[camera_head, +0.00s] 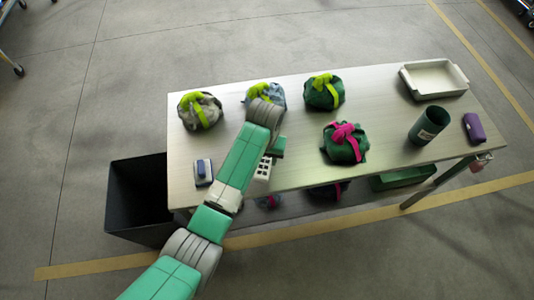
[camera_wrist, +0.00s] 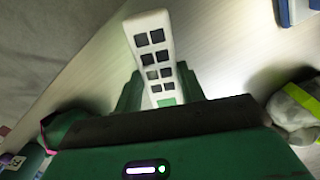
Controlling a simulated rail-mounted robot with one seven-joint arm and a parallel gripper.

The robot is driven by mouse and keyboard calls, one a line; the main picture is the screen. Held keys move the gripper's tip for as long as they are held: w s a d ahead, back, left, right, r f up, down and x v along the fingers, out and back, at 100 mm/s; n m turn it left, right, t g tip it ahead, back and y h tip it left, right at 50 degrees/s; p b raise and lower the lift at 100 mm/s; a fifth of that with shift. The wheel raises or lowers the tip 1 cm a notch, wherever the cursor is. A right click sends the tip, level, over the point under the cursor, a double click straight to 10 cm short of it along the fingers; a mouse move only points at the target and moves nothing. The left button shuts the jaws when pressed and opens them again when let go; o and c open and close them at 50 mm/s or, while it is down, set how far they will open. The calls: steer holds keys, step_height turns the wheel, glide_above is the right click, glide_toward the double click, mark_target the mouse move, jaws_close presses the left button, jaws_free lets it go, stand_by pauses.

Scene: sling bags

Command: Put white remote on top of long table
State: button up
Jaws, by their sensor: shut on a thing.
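The white remote (camera_head: 263,170), with dark square buttons, shows just below my wrist in the head view. In the wrist view the remote (camera_wrist: 151,40) points up and away from between my fingers. My gripper (camera_wrist: 159,90) is shut on its near end, one green finger on each side. In the head view my gripper (camera_head: 273,153) is partly hidden by my own wrist. The long table (camera_head: 390,105) has a pale top. The remote shows over its front part, near the front edge; whether it touches the top I cannot tell.
Sling bags with lime straps (camera_head: 200,111) stand along the back, and a green bag with a pink strap (camera_head: 344,143) right of my gripper. A blue-topped block (camera_head: 203,171) is left. A white tray (camera_head: 433,78), green cup (camera_head: 428,126) and purple case (camera_head: 474,128) are right. A black bin (camera_head: 138,197) adjoins the table.

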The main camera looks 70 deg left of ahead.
steer(key=a, duration=0.2)
steer(key=w+a, duration=0.1)
steer(key=shift+w+f+b, duration=0.1)
steer(key=shift+f+b, duration=0.15)
steer(key=shift+b, duration=0.05)
steer(key=shift+f+b, duration=0.35)
steer(key=shift+f, duration=1.3)
steer(key=shift+f, duration=0.2)
steer(key=o, duration=1)
steer(key=shift+r, duration=0.15)
step_height(320, 180, up, 12)
steer(key=shift+r+p, duration=0.1)
steer(key=shift+p, duration=1.05)
